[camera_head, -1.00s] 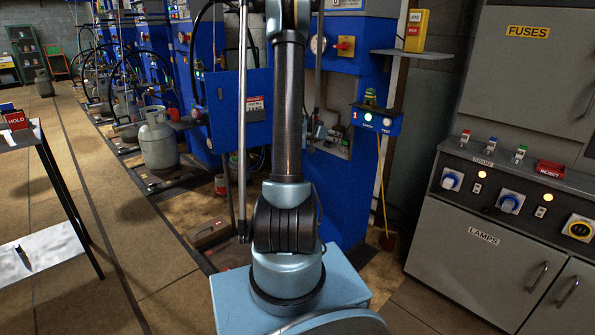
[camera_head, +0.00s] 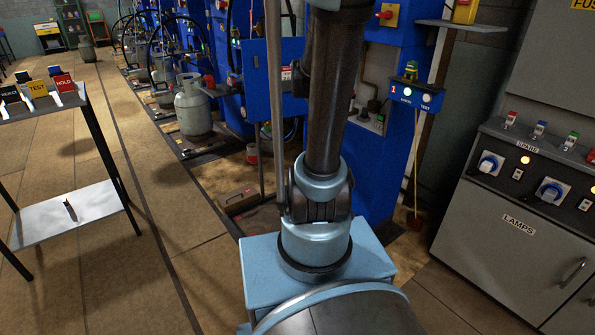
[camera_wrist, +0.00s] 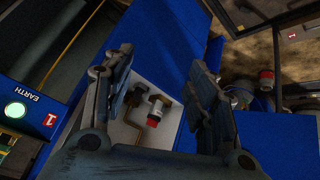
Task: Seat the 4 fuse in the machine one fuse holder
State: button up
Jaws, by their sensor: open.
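My gripper (camera_wrist: 162,88) is open and empty in the wrist view, its two dark fingers apart in front of the blue machine. In the head view the gripper is out of frame. Machine one carries a blue box (camera_head: 417,95) marked 1, EARTH and TEST; its EARTH lamp is lit. The box also shows in the wrist view (camera_wrist: 30,98), left of the gripper. A small green and yellow piece (camera_head: 411,70) stands on top of the box; I cannot tell whether it is the fuse holder. No fuse marked 4 can be read.
A metal stand (camera_head: 75,200) with HOLD and TEST signs is at left. A gas cylinder (camera_head: 193,110) stands among the blue machines. The floor (camera_head: 130,270) between stand and machines is clear.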

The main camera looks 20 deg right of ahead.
jog(key=s+a+f+n+g+y, duration=0.1)
jog(key=s+a+f+n+y, duration=0.2)
jog(key=s+a, duration=0.5)
jog(key=s+a+f+n+g+y, duration=0.1)
jog(key=s+a+f+n+y, duration=0.1)
jog(key=s+a, duration=0.7)
jog(key=s+f+n, duration=0.1)
jog(key=s+n, duration=0.1)
jog(key=s, duration=0.1)
jog(key=shift+s+y, duration=0.3)
jog(key=shift+y, duration=0.1)
jog(key=shift+a+f, duration=0.1)
jog(key=shift+w+f, duration=0.2)
jog(key=shift+w, duration=0.25)
